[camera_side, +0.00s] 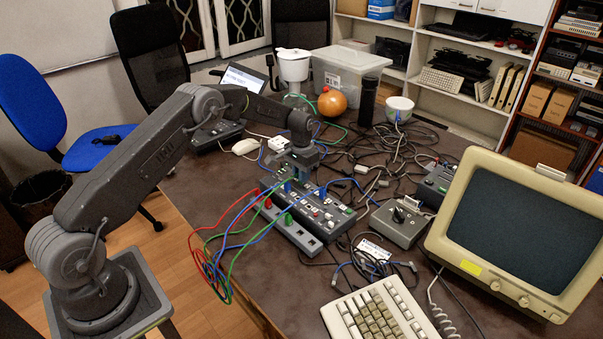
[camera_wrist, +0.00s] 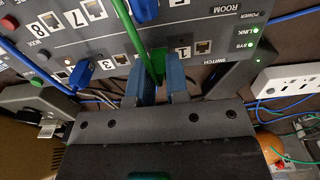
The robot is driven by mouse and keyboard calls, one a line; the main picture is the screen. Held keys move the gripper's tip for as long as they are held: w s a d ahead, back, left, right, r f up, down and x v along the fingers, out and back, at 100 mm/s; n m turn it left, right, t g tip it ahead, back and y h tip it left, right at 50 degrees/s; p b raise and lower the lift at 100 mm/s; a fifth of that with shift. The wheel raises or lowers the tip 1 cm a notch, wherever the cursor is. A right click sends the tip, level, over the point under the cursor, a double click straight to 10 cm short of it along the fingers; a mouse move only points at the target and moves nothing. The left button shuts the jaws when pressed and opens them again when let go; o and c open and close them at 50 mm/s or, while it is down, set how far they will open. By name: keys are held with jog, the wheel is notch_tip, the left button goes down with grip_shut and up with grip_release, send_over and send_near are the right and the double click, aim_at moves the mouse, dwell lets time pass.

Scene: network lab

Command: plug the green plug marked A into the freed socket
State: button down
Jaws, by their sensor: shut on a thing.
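My gripper (camera_wrist: 159,77) is shut on a green plug (camera_wrist: 158,60) with a green cable, in the wrist view. The plug is at the face of the dark switch panel (camera_wrist: 112,48), between the sockets numbered 3 and 1. I cannot tell whether it is seated or just in front of the panel. The fingers hide the socket there, and no letter A is readable. In the side view my gripper (camera_side: 302,163) is over the back of the switch box (camera_side: 335,212), and the plug is too small to make out.
A blue plug (camera_wrist: 81,75) sits left of the number 3 socket. In front of the switch, a grey strip (camera_side: 303,238) holds several plugs with looping red, green and blue cables. A grey box with a knob (camera_side: 398,226), a keyboard (camera_side: 380,314) and a monitor (camera_side: 520,235) stand to the right.

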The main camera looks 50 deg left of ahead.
jog(key=c, duration=1)
grip_release()
jog(key=shift+c, duration=0.2)
notch_tip(320, 180, up, 14)
jog(key=s+d+r+t, duration=0.1)
jog(key=s+d+r, duration=0.4)
jog(key=s+r, duration=0.35)
jog(key=s+d+r+t, duration=0.2)
jog(key=s+d+r, duration=0.3)
jog(key=s+r, duration=0.35)
jog(key=s+d+f+t, duration=0.1)
jog(key=s+d, duration=0.1)
jog(key=s, duration=0.8)
jog(key=s+d+f+t, duration=0.1)
jog(key=s+d, duration=0.2)
jog(key=s, duration=0.7)
jog(key=shift+s+d+f+t, duration=0.2)
jog(key=shift+s+d+t, duration=0.05)
jog(key=shift+d+t, duration=0.1)
